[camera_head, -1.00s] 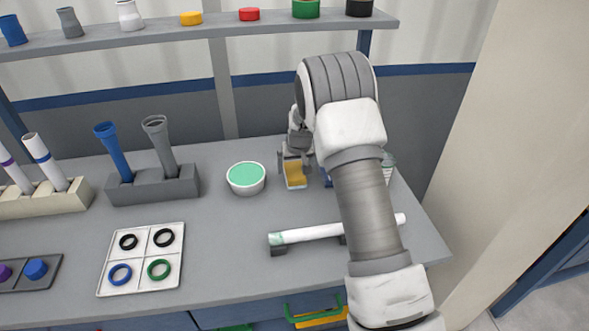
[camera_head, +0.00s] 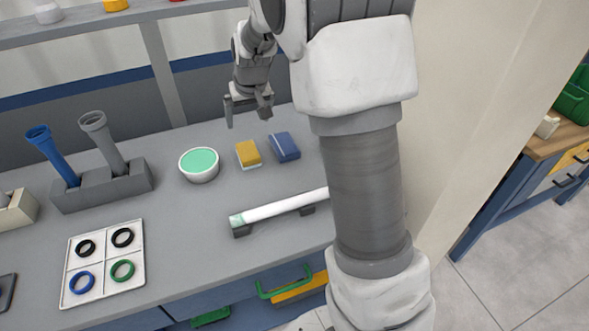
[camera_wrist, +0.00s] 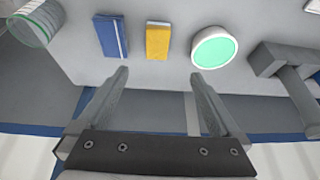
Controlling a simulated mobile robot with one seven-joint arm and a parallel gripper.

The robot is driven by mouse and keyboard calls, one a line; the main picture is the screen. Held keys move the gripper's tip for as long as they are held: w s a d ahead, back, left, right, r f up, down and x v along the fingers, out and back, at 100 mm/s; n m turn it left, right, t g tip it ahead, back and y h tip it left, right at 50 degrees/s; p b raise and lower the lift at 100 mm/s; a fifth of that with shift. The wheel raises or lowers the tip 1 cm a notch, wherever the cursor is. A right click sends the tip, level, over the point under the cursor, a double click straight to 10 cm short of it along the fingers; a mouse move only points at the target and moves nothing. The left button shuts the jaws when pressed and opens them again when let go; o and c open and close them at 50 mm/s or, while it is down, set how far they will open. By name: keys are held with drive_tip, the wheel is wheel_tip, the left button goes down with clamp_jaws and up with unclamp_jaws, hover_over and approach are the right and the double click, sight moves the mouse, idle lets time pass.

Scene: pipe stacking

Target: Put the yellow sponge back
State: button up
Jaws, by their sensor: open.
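The yellow sponge (camera_head: 248,154) lies on the grey bench between a round tub with a green top and a blue block. It also shows in the wrist view (camera_wrist: 158,41), beyond my fingertips. My gripper (camera_head: 248,112) is open and empty, raised above the back of the bench and apart from the sponge. In the wrist view my gripper's two fingers (camera_wrist: 160,80) stand wide apart with nothing between them.
The green-topped tub (camera_head: 199,164) is left of the sponge and the blue block (camera_head: 284,147) is right of it. A white pipe (camera_head: 280,206) lies on supports in front. A tray of rings (camera_head: 104,263) and a pipe holder (camera_head: 101,188) stand left. A shelf (camera_head: 110,20) runs above.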

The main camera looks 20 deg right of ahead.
drive_tip(key=s+r, duration=0.8)
drive_tip(key=s, duration=0.1)
drive_tip(key=s+r, duration=0.3)
drive_tip(key=s, duration=2.1)
drive_tip(key=shift+t, duration=0.4)
drive_tip(key=shift+d, duration=0.1)
wheel_tip(320, 180, up, 3)
drive_tip(key=p, duration=0.3)
drive_tip(key=shift+r, duration=0.15)
